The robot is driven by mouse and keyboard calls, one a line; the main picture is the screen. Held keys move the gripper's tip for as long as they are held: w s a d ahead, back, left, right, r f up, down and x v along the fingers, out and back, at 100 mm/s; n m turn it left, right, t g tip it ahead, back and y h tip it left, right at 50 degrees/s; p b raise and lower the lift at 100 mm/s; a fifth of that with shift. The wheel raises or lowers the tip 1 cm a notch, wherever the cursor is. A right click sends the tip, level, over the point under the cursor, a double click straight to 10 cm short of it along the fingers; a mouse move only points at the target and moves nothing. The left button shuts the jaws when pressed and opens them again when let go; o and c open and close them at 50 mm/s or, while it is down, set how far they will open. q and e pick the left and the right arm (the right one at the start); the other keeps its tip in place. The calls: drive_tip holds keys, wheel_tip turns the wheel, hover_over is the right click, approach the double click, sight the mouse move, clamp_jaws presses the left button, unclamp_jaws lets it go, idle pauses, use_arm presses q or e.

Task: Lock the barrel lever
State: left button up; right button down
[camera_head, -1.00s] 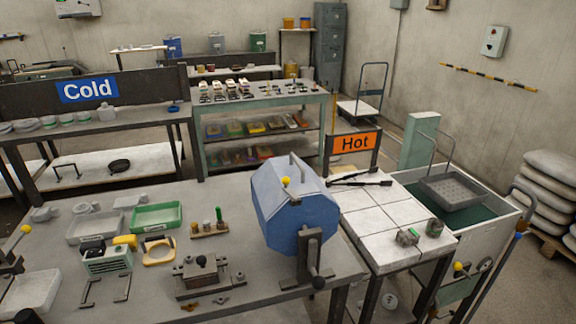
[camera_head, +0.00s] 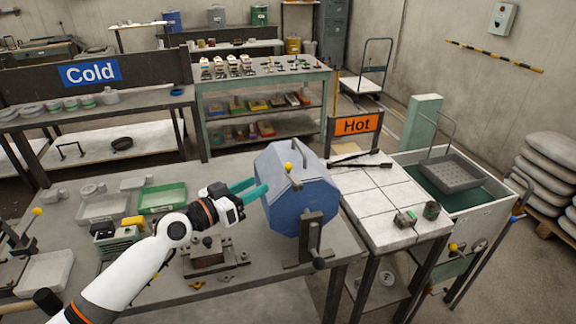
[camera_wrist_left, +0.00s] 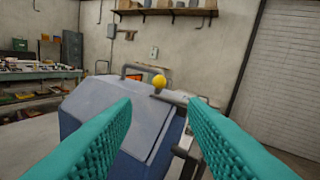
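The blue barrel (camera_head: 300,203) is a faceted drum on a dark stand on the grey workbench. Its lever has a yellow knob (camera_head: 288,167) at the top; the knob also shows in the left wrist view (camera_wrist_left: 159,81). My left gripper (camera_head: 254,187) is at the barrel's left side, with its teal fingers pointing toward it. In the left wrist view its fingers (camera_wrist_left: 160,125) are spread wide, with nothing between them up close; the barrel and knob lie beyond. The fingers look apart from the knob. My right gripper is not in view.
The bench (camera_head: 350,258) holds a green tray (camera_head: 163,198), a grey tray (camera_head: 103,209) and a dark clamp-like fixture (camera_head: 207,256) under my left arm. Right of the barrel is a white-tiled table (camera_head: 385,205) with an orange Hot sign (camera_head: 357,125).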

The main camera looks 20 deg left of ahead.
sight(292, 174)
use_arm(q)
drive_tip(key=p+x, duration=0.1)
drive_tip(key=x, duration=0.2)
drive_tip(key=p+x, duration=0.1)
drive_tip(key=x, duration=0.3)
drive_tip(key=p+x, duration=0.1)
drive_tip(key=x, duration=0.2)
drive_tip(key=shift+w+r, duration=0.3)
drive_tip(key=shift+r, duration=0.1)
drive_tip(key=shift+w+d, duration=0.4)
drive_tip(key=shift+w, duration=0.2)
drive_tip(key=shift+f, duration=0.1)
drive_tip(key=shift+c, duration=0.4)
clamp_jaws()
drive_tip(key=m+h+b, duration=0.1)
drive_tip(key=b, duration=0.4)
drive_tip(key=m+g+h+b, duration=0.1)
drive_tip(key=b, duration=0.4)
drive_tip(key=g+h+b, duration=0.1)
drive_tip(key=b, duration=0.4)
drive_tip(key=shift+w+d+f+m+h+b, duration=0.25)
drive_tip(key=shift+w+d+m+h+b, duration=0.1)
drive_tip(key=shift+w+m+h+b, duration=0.05)
drive_tip(key=shift+r+g+b, duration=0.25)
drive_tip(key=shift+g+b, duration=0.05)
drive_tip(key=shift+b, duration=0.15)
